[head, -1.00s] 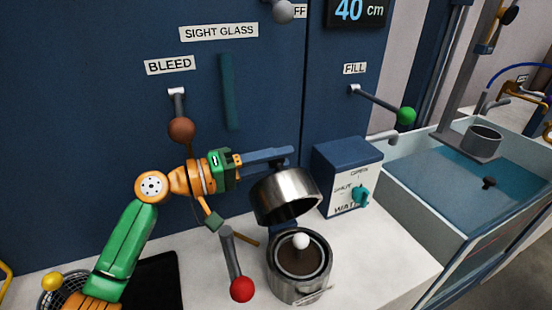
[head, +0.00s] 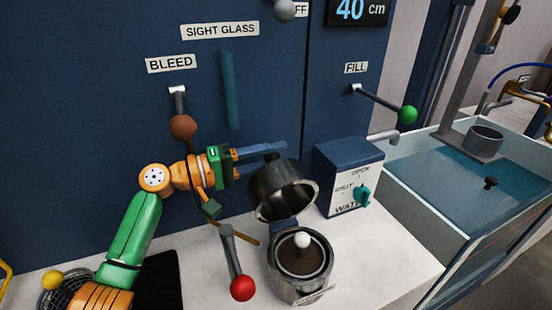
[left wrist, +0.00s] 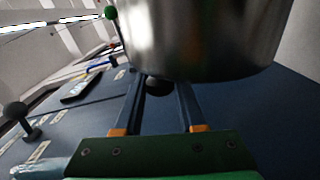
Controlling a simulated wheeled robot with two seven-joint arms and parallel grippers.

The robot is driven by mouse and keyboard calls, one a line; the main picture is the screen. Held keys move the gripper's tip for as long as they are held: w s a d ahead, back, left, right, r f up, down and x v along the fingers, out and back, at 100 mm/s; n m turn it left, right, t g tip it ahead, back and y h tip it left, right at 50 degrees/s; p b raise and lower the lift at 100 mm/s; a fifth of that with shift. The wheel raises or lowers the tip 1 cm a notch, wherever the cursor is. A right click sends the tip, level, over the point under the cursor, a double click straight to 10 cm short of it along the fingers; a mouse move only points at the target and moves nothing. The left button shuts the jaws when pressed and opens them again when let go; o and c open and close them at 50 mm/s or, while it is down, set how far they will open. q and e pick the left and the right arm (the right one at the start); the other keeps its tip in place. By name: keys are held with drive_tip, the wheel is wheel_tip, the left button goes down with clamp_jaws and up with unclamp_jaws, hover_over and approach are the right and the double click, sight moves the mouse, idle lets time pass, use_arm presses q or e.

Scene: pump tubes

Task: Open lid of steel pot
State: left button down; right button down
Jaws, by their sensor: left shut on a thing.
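The steel pot (head: 297,282) stands on the white counter with its top uncovered, and a white ball (head: 302,240) shows in its dark inside. The steel lid (head: 270,197) is raised above and behind the pot, tilted so its hollow underside faces forward. My left gripper (head: 272,150) is at the lid's top side, its blue fingers shut on the dark lid knob. In the left wrist view the knob (left wrist: 158,86) shows between the fingers, and the lid (left wrist: 200,40) fills the top. My right gripper is not in view.
A lever with a red ball (head: 242,288) stands just left of the pot. A blue and white water box (head: 348,178) with a teal knob is to the right, then a water tank (head: 470,185). The bleed lever (head: 181,127) hangs above my left arm.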

use_arm(q)
drive_tip(key=shift+w+a+f+n, duration=0.25)
drive_tip(key=shift+w+f+n, duration=0.15)
drive_tip(key=shift+w+n, duration=0.1)
drive_tip(key=c, duration=0.5)
unclamp_jaws()
drive_tip(key=b+v, duration=0.2)
drive_tip(key=v, duration=0.5)
